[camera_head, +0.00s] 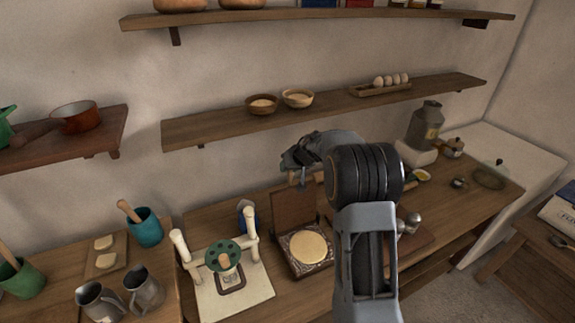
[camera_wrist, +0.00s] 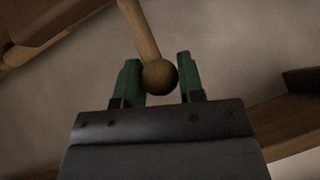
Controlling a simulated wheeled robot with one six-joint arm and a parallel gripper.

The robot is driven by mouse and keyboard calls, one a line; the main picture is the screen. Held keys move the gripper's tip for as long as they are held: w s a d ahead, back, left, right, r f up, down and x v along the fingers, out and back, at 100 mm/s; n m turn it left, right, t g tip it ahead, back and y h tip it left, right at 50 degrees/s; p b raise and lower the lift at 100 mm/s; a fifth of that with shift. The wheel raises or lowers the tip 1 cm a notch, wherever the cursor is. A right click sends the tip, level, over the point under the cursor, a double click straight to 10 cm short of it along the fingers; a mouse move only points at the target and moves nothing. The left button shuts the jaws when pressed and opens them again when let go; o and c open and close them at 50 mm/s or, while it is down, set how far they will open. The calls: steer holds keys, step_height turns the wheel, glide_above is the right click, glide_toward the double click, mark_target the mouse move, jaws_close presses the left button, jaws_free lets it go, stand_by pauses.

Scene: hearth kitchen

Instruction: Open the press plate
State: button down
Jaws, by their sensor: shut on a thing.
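The press has a dark, patterned base (camera_head: 290,268) with a pale round disc (camera_head: 308,247) lying on it, uncovered. Its wooden press plate (camera_head: 293,207) stands raised, close to upright, at the back of the base. My gripper (camera_head: 297,172) is above the plate, in front of the wall, partly hidden by my own arm. In the wrist view my gripper's green fingers (camera_wrist: 158,72) are shut on a wooden handle (camera_wrist: 139,30), at its dark ball end (camera_wrist: 160,77). The join between handle and plate is hard to see.
A white stand with a green disc (camera_head: 222,255) is left of the press. Metal cups (camera_head: 145,290) and a teal mug (camera_head: 146,227) stand further left. A shelf with bowls (camera_head: 262,104) runs behind my gripper. A grey canister (camera_head: 425,125) stands at the right.

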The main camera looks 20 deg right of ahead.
steer(key=shift+f, duration=0.1)
stand_by(0.3)
steer(key=c, duration=0.8)
jaws_free()
steer(key=shift+o, duration=0.2)
steer(key=v, duration=1.4)
steer(key=shift+w, duration=0.15)
steer(key=shift+a, duration=0.1)
